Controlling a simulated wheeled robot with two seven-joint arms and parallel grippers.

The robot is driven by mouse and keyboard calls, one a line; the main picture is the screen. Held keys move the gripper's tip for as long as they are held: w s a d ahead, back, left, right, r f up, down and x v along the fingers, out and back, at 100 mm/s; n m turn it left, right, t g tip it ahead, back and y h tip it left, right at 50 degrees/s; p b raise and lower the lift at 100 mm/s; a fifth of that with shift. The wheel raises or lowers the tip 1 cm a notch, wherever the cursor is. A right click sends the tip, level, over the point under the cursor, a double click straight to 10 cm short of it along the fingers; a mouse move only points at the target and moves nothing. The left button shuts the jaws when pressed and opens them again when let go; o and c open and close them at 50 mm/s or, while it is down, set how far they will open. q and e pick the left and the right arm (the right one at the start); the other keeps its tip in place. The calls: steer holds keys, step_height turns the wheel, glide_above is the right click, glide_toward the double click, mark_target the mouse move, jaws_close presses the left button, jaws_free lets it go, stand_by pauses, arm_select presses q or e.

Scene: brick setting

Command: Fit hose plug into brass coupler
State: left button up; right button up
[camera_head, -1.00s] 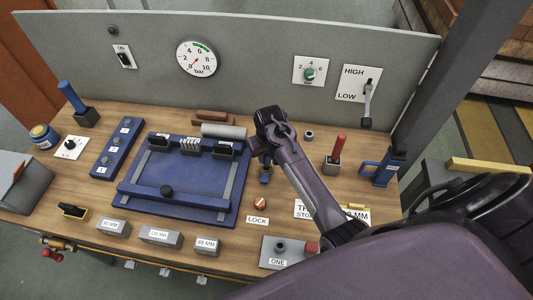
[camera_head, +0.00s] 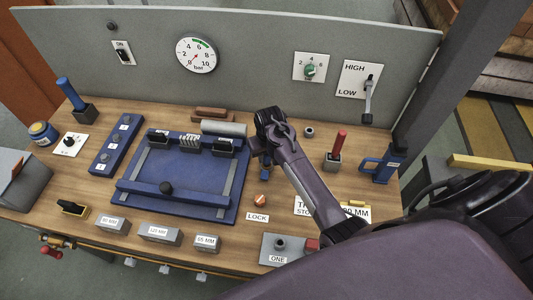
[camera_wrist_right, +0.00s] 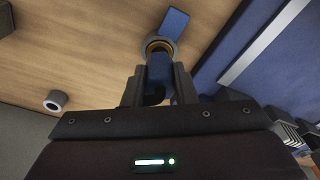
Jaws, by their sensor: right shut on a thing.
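My right gripper (camera_head: 258,160) points down over the middle of the bench. In the right wrist view its two fingers (camera_wrist_right: 158,88) are shut on a blue hose plug (camera_wrist_right: 158,68). A brass ring, which looks like the coupler (camera_wrist_right: 159,44), shows around or just beyond the plug's far end. I cannot tell whether the plug is inside it or only in front of it. A flat blue piece (camera_wrist_right: 175,22) lies just past the ring. In the head view a small blue part (camera_head: 265,175) shows below the gripper, partly hidden. My left gripper is out of view.
A blue fixture (camera_head: 185,170) lies left of my gripper. An orange knob (camera_head: 260,200) and LOCK label (camera_head: 257,217) sit in front. A grey ring (camera_head: 308,132) and red-handled tool (camera_head: 337,150) stand right. The grey panel (camera_head: 250,55) rises behind.

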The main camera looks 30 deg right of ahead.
steer(key=shift+f+b, duration=0.3)
steer(key=shift+f, duration=0.5)
steer(key=o, duration=1.5)
steer(key=shift+f, duration=0.1)
steer(key=shift+c, duration=0.2)
steer(key=shift+r+p, duration=1.1)
steer(key=shift+r, duration=1.95)
